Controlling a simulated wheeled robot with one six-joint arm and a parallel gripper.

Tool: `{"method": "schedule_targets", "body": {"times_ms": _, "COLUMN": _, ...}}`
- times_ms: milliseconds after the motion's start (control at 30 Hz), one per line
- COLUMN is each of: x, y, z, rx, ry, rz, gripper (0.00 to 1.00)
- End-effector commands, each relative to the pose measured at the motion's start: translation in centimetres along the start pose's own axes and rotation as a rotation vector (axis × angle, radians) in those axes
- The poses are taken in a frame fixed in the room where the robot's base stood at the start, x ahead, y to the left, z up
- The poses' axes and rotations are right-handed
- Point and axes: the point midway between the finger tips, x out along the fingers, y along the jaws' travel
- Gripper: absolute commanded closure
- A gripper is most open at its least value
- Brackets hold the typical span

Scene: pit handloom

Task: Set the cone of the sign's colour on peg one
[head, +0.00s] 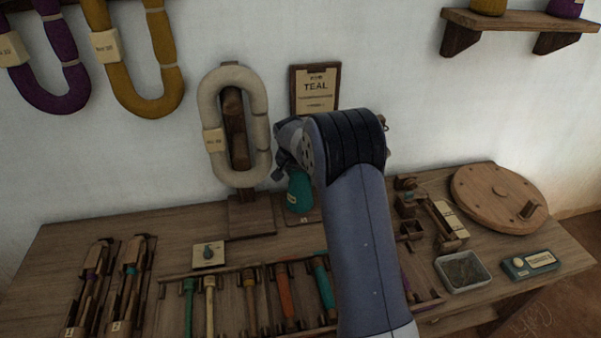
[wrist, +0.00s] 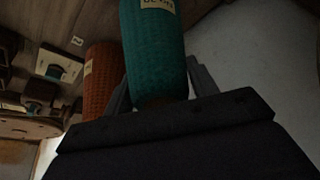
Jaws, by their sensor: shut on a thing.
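The sign (head: 316,88) on the wall reads TEAL. The teal cone (head: 299,192) shows in the head view just below and left of my wrist, over a small wooden base at the back of the bench. In the wrist view my gripper (wrist: 160,88) is shut on the teal cone (wrist: 153,45), with one finger on each side of it. In the head view my arm hides most of the gripper. I cannot tell whether the cone touches the base. A rust-orange cone (wrist: 99,82) stands beside it in the wrist view. Peg one cannot be made out.
A cream skein (head: 210,110) hangs on a wooden stand left of the cone. A rack of coloured bobbins (head: 285,290) lies in front. Wooden parts, a metal tray (head: 463,271) and a round wooden wheel (head: 498,198) are at right.

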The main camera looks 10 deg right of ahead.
Motion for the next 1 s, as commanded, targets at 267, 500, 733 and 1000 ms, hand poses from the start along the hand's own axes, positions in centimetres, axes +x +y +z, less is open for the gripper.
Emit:
{"method": "schedule_targets", "body": {"times_ms": 267, "x": -0.04, "y": -0.01, "z": -0.04, "rx": 0.000, "ry": 0.001, "rz": -0.001, "gripper": 0.30}}
{"method": "schedule_targets", "body": {"times_ms": 500, "x": -0.02, "y": -0.01, "z": -0.02, "rx": 0.000, "ry": 0.000, "rz": 0.000, "gripper": 0.20}}
{"method": "schedule_targets", "body": {"times_ms": 733, "x": 0.02, "y": 0.00, "z": 0.02, "rx": 0.000, "ry": -0.001, "rz": 0.000, "gripper": 0.05}}
{"method": "schedule_targets", "body": {"times_ms": 1000, "x": -0.15, "y": 0.00, "z": -0.06, "rx": 0.000, "ry": 0.000, "rz": 0.000, "gripper": 0.05}}
